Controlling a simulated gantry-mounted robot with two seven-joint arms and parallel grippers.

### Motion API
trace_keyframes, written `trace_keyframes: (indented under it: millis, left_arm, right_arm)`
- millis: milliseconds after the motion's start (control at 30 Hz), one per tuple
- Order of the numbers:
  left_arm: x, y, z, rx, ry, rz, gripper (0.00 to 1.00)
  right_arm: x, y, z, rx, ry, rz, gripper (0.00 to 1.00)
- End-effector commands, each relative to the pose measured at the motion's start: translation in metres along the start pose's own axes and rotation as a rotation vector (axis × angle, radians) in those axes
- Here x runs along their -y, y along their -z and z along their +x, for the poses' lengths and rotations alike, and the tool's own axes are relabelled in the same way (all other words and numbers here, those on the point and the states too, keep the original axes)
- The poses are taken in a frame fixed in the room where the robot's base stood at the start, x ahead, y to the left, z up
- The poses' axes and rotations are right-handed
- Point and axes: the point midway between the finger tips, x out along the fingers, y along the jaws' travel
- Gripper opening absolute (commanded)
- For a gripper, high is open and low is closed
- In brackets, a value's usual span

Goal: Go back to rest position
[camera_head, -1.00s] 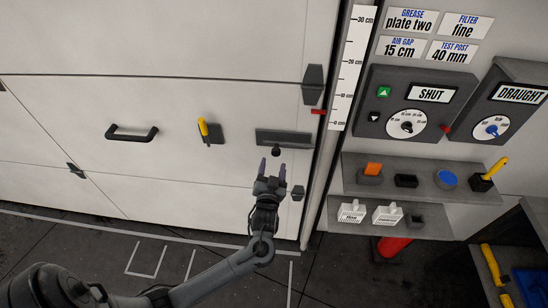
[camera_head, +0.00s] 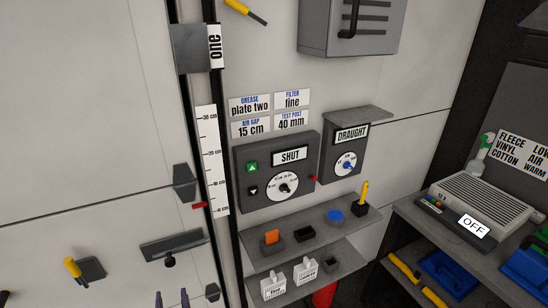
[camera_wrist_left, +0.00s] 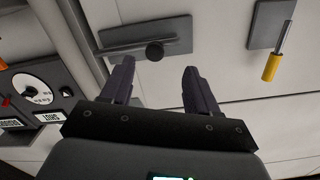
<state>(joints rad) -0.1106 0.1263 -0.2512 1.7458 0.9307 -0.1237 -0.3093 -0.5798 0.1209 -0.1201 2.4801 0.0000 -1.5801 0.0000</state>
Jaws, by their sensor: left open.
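My left gripper (camera_head: 172,298) shows only as two dark fingertips at the bottom edge of the head view. In the left wrist view my left gripper (camera_wrist_left: 155,80) has its two fingers apart, with nothing between them. It points at a white panel (camera_wrist_left: 230,75). A dark grey plate with a round knob (camera_wrist_left: 154,51) lies beyond the fingertips. The same plate (camera_head: 180,243) is above the fingertips in the head view. My right gripper is in neither current view.
A control box labelled SHUT (camera_head: 277,170) and a DRAUGHT box (camera_head: 345,150) are on the wall. Below, a grey shelf (camera_head: 310,235) holds an orange block and a blue disc. A yellow-handled tool (camera_head: 73,267) hangs at left. A machine marked OFF (camera_head: 480,205) stands at right.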

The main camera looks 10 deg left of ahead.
Motion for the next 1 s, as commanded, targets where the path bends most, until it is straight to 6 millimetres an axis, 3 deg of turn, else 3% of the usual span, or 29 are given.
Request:
trace_keyframes:
  millis: [100, 200, 367, 533, 700, 867, 967, 1000]
  left_arm:
    - [0.011, -0.033, -0.021, 0.048, -0.011, 0.031, 0.6]
    - [0.015, -0.045, -0.044, 0.087, -0.077, 0.03, 0.6]
    - [-0.004, -0.059, -0.095, 0.281, -0.332, -0.01, 0.6]
    - [-0.022, -0.054, -0.161, 0.512, -0.606, 0.007, 0.6]
    - [-0.021, -0.041, -0.22, 0.711, -0.791, 0.105, 0.6]
    - [-0.007, -0.036, -0.257, 0.863, -0.865, 0.221, 0.6]
    - [0.005, -0.051, -0.278, 1.003, -0.863, 0.286, 0.6]
    - [0.012, -0.03, -0.278, 1.006, -0.857, 0.273, 0.6]
  right_arm:
    - [0.0, 0.0, 0.0, 0.0, 0.0, 0.0, 0.43]
    - [0.0, 0.0, 0.0, 0.0, 0.0, 0.0, 0.43]
    - [0.0, 0.0, 0.0, 0.0, 0.001, 0.001, 0.43]
    - [0.0, 0.0, 0.0, 0.001, 0.001, 0.001, 0.43]
    - [0.0, 0.0, 0.0, 0.0, 0.001, 0.001, 0.43]
    - [0.0, 0.0, 0.0, 0.0, 0.001, 0.001, 0.43]
    - [0.0, 0.0, 0.0, 0.0, 0.001, 0.001, 0.43]
    - [0.0, 0.005, -0.018, 0.004, 0.001, 0.001, 0.43]
